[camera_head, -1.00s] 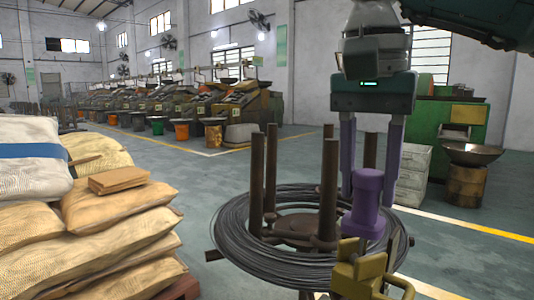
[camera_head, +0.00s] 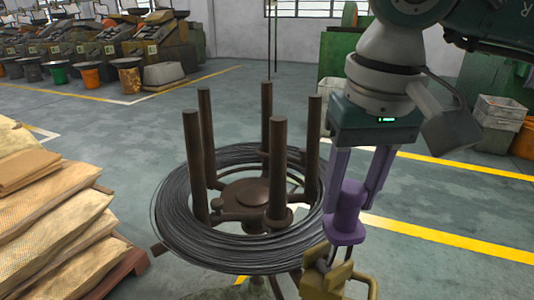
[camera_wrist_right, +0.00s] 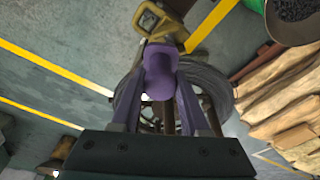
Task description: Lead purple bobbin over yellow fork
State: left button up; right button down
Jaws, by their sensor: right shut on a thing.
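The purple bobbin (camera_head: 345,214), a flanged spool, is held between the purple fingers of my right gripper (camera_head: 351,196), which is shut on it. The yellow fork (camera_head: 334,282) shows at the bottom edge, just below and in front of the bobbin in the picture. A small gap seems to lie between them, but their depth is hard to judge. In the right wrist view the bobbin (camera_wrist_right: 160,68) is between the fingers, with the yellow fork (camera_wrist_right: 160,24) beyond it. My left gripper is not in view.
A wire coil (camera_head: 175,215) lies around a brown stand with upright posts (camera_head: 313,135), close left of the bobbin. Stacked sacks (camera_head: 45,220) stand on the left. Yellow-lined floor (camera_head: 450,215) is open on the right. Machines line the back.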

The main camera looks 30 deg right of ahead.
jog(key=a, duration=1)
jog(key=shift+s+a+r, duration=0.3)
jog(key=shift+r, duration=0.05)
